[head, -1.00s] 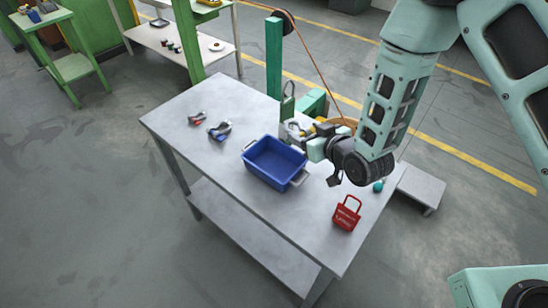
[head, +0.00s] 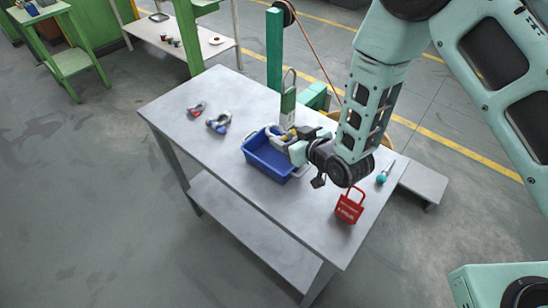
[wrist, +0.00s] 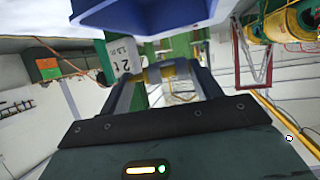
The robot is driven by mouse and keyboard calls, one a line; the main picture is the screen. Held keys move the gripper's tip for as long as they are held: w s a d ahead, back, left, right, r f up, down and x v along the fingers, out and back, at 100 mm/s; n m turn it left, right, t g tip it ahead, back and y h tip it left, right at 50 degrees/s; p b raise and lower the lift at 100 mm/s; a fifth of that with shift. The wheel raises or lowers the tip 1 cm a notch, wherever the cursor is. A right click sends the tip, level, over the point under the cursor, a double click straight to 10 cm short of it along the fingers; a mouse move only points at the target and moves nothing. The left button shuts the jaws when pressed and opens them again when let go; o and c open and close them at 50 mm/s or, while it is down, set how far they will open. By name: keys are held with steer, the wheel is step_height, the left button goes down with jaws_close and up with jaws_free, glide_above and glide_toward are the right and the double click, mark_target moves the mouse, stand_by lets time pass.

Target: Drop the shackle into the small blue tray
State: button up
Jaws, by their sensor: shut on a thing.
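The small blue tray (head: 262,162) sits on the grey table, and part of it shows at the top of the wrist view (wrist: 150,15). My gripper (head: 287,143) is above the tray's right part. It is shut on a shackle with a yellow pin (wrist: 165,72), seen between the fingers in the wrist view. In the head view the shackle (head: 280,132) is small and partly hidden by the gripper. Whether it touches the tray, I cannot tell.
Two other shackles, one with red (head: 197,108) and one with blue (head: 219,123), lie left of the tray. A green-and-white tagged item (head: 288,105) stands behind it. A red padlock (head: 349,206) and a teal-handled tool (head: 383,177) lie to the right.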

steer(key=o, duration=1.3)
steer(key=shift+s+f, duration=0.1)
steer(key=shift+p+v, duration=4.65)
steer(key=shift+v, duration=4.05)
